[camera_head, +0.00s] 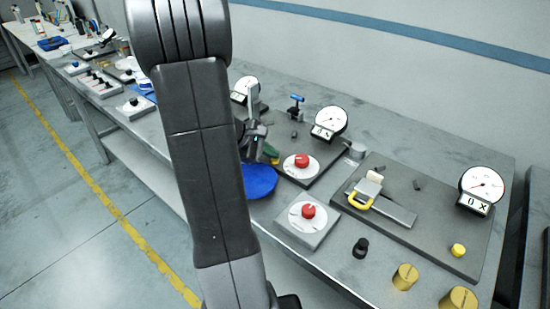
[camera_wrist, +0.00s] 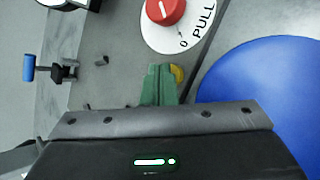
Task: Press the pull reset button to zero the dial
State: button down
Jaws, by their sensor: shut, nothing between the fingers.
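The red knob (camera_head: 302,160) sits on a white plate; in the wrist view the red knob (camera_wrist: 165,10) has the word PULL beside it. A small yellow button (camera_wrist: 178,73) is just right of my green fingertips in the wrist view, partly covered by them. My gripper (camera_wrist: 160,70) is shut and empty, pointing at the dark board; in the head view my gripper (camera_head: 271,154) is beside the knob plate. I cannot tell whether the fingertips touch the button. The round white dial (camera_head: 330,122) stands behind the knob with a small display; its reading is too small to tell.
A blue disc (camera_wrist: 265,95) lies close to the right of my fingers in the wrist view. A blue-handled clamp (camera_head: 296,103) stands near the dial. Another board at the right has a dial (camera_head: 482,184), a yellow-handled clamp (camera_head: 364,193) and another yellow button (camera_head: 458,250).

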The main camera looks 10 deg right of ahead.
aim_at(271, 160)
jog(key=shift+r+p, duration=0.45)
jog(key=shift+r, duration=0.4)
notch_tip(271, 160, up, 5)
jog(key=p, duration=0.3)
jog(key=shift+p, duration=0.35)
jog(key=shift+s, duration=0.1)
